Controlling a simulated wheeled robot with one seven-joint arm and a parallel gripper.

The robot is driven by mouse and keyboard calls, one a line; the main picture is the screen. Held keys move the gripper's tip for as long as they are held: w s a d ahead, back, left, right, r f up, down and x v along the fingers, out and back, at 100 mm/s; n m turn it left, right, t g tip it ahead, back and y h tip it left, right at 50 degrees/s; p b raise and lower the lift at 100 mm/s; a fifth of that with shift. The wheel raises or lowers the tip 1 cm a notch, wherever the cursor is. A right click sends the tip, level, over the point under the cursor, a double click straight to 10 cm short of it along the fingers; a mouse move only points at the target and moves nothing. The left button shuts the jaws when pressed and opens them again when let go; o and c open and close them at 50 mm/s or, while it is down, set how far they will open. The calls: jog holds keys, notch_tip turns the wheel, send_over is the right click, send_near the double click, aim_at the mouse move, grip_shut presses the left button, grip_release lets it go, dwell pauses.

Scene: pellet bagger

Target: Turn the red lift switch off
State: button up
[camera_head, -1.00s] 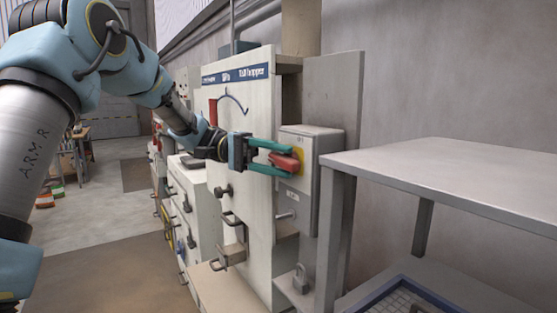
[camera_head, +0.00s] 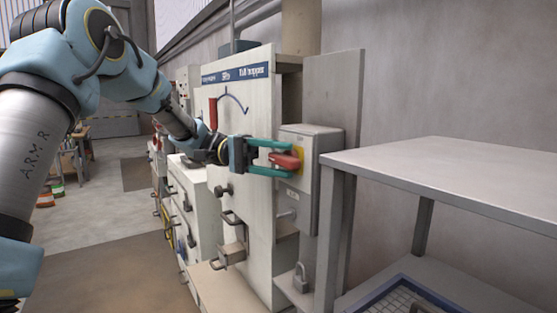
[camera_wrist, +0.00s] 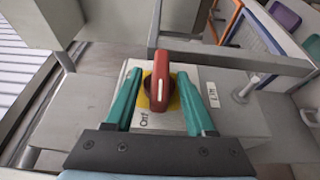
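The red lift switch (camera_head: 287,161) is a red handle on a yellow plate, on the side of a grey box (camera_head: 324,160). In the wrist view the red handle (camera_wrist: 161,84) points along the fingers, with a white line on its end. A label reading "Lift" (camera_wrist: 213,95) is on the box face, and another label (camera_wrist: 145,119), partly hidden by my gripper, is beside the plate. My gripper (camera_wrist: 161,74) has its teal fingers apart, one on each side of the handle. Gaps show between both fingers and the handle, so it is open around it.
A grey metal table (camera_head: 450,175) stands close to the right of the box. A padlock (camera_head: 300,278) hangs below the box. The tall cream hopper panel (camera_head: 255,110) with a red lever (camera_head: 213,112) and several handles stands to the left. Open floor (camera_head: 100,250) lies further left.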

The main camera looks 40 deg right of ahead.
jog(key=shift+w+a+f+b, duration=0.1)
jog(key=shift+w+a+b, duration=0.15)
jog(key=shift+w, duration=0.2)
jog(key=b+v, duration=0.3)
jog(key=v, duration=0.6)
jog(key=shift+w, duration=0.4)
jog(key=a+f+n+t+y, duration=0.1)
jog(key=a+f+n+t, duration=0.95)
jog(key=a+f, duration=0.55)
jog(key=s+a+f+n+t+y, duration=0.1)
jog(key=a+f+t, duration=0.3)
jog(key=a, duration=0.7)
jog(key=s+a+f+n+t+y, duration=0.1)
jog(key=a+f+t+y, duration=0.2)
jog(key=a, duration=0.7)
jog(key=shift+s+a+f+t+y, duration=0.2)
jog(key=shift+a+f+t+y, duration=0.2)
jog(key=shift+f+t, duration=0.25)
